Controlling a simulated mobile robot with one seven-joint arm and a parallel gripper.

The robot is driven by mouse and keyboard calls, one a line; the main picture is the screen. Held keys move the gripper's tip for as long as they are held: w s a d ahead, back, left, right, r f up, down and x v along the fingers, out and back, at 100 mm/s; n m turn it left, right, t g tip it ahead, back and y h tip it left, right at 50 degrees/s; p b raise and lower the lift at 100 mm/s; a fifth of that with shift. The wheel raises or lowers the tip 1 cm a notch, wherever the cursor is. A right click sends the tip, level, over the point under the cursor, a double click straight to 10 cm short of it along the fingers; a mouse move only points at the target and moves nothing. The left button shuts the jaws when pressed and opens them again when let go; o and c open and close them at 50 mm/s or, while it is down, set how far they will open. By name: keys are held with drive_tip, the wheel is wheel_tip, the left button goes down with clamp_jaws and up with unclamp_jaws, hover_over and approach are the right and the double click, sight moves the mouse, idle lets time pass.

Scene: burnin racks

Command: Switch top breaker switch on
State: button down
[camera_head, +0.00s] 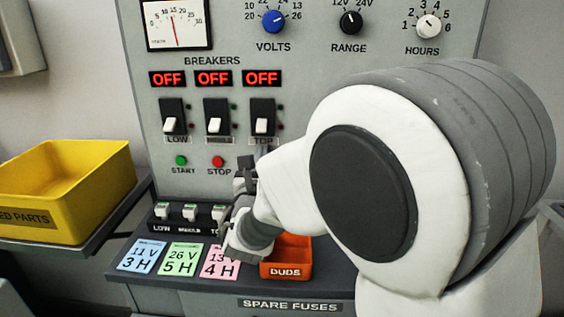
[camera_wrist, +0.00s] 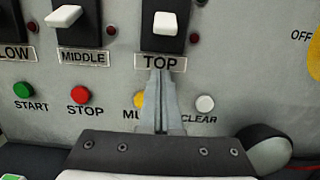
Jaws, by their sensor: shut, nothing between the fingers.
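The top breaker switch (camera_head: 261,125) is a white lever on a black plate, the rightmost of three, under a red OFF display (camera_head: 262,78). Its lever points down. In the wrist view the top switch (camera_wrist: 164,24) sits above its TOP label (camera_wrist: 160,63). My gripper (camera_wrist: 160,75) is shut and empty, its fingertips just below the lever, over the lower edge of the label. Whether they touch the panel cannot be told. In the head view my gripper (camera_head: 246,165) is partly hidden by my arm.
The middle switch (camera_head: 214,125) and low switch (camera_head: 173,127) are to the left, both under OFF displays. Start (camera_head: 181,160) and stop (camera_head: 218,162) buttons lie below. A yellow bin (camera_head: 65,190), an orange DUDS tray (camera_head: 287,257) and colored cards (camera_head: 183,258) are nearby.

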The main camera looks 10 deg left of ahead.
sight(262, 126)
drive_tip(key=shift+s+r, duration=0.55)
drive_tip(key=shift+r, duration=0.35)
drive_tip(key=shift+s+r, duration=0.5)
drive_tip(key=shift+r, duration=0.35)
drive_tip(key=shift+r, duration=0.1)
drive_tip(key=shift+r+p, duration=0.1)
drive_tip(key=shift+p, duration=0.4)
drive_tip(key=shift+s+g+p, duration=0.15)
drive_tip(key=shift+g+p, duration=0.25)
drive_tip(key=shift+p, duration=0.2)
